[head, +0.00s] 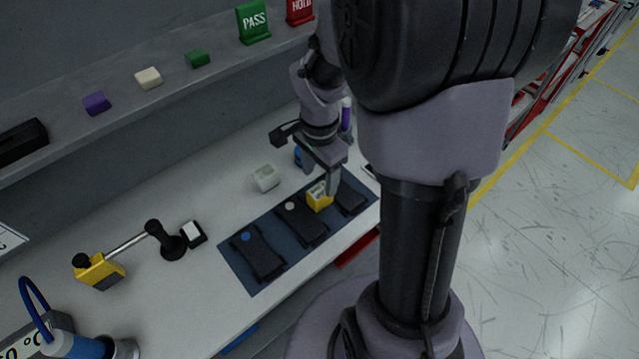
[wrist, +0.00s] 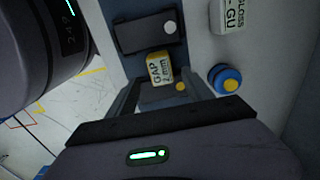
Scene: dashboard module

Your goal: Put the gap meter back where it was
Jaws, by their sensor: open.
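The gap meter is a small yellow block with a pale face, marked "GAP 2 mm" in the wrist view (wrist: 159,69). In the head view the gap meter (head: 319,197) is at the blue mat (head: 233,268), between the middle and right dark modules. My gripper (head: 333,182) is right above or beside it, pointing down. In the wrist view my gripper (wrist: 168,84) has its fingers apart, with the gap meter near their tips. Whether a finger touches it I cannot tell.
Dark modules carry a blue dot (head: 258,252), a white dot (head: 303,222) and a yellow dot (wrist: 172,88). A pale box (head: 265,178) and a blue round item (wrist: 225,79) stand behind the mat. A shelf (head: 60,133) runs along the back. The bench's left middle is partly clear.

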